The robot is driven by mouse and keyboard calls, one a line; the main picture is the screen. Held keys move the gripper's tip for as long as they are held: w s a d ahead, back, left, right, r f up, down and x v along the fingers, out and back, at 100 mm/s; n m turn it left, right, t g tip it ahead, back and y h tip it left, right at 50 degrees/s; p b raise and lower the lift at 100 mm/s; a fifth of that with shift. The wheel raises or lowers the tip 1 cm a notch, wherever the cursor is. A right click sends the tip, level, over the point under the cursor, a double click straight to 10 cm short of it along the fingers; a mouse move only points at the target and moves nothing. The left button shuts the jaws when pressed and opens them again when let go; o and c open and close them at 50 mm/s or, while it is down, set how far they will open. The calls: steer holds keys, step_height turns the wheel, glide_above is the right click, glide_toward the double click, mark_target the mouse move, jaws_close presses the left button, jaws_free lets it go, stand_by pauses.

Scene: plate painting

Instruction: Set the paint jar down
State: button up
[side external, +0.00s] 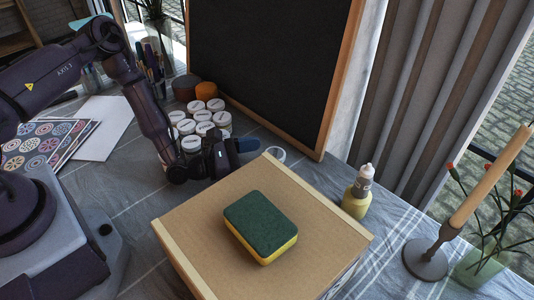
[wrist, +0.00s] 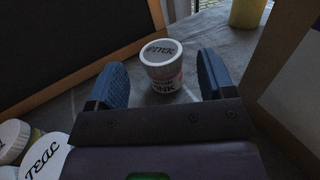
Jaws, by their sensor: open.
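In the wrist view a small paint jar (wrist: 161,72) with a white lid and a pink label stands upright on the cloth-covered table. Its label reads in part "INK". My gripper (wrist: 161,80) is open, with one blue finger on each side of the jar and a visible gap to both. In the side view my gripper (side external: 232,148) is low behind the cardboard box. There the jar (side external: 276,153) shows only as a pale rim beyond the box's far edge; the rest of it is hidden.
A cardboard box (side external: 190,222) with a green and yellow sponge (side external: 262,222) on top fills the front. Several white-lidded jars (side external: 203,116) stand left of my gripper. A blackboard (side external: 262,62) rises behind. A yellow bottle (side external: 357,194) and a candle holder (side external: 428,258) stand to the right.

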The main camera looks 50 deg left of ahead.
steer(key=v, duration=0.9)
steer(key=shift+r, duration=0.1)
steer(key=shift+w+d+r+m+h, duration=0.1)
steer(key=shift+d+r+m+h, duration=0.1)
steer(key=shift+r+m+h, duration=0.15)
steer(key=s+d+r+m+g+h, duration=0.2)
steer(key=s+d+r+m+g, duration=0.1)
steer(key=r+m+g, duration=0.6)
steer(key=s+d+r+m+g+h, duration=0.2)
steer(key=s+d+r+m+g, duration=0.15)
steer(key=r+m+g, duration=0.55)
steer(key=s+a+r+m+t+y, duration=0.7)
steer(key=s+a+r+m+y, duration=0.2)
steer(key=r+m+y, duration=0.2)
steer(key=shift+s+r+t+y, duration=0.2)
steer(key=shift+r+t+y, duration=0.2)
steer(key=shift+r+y, duration=0.65)
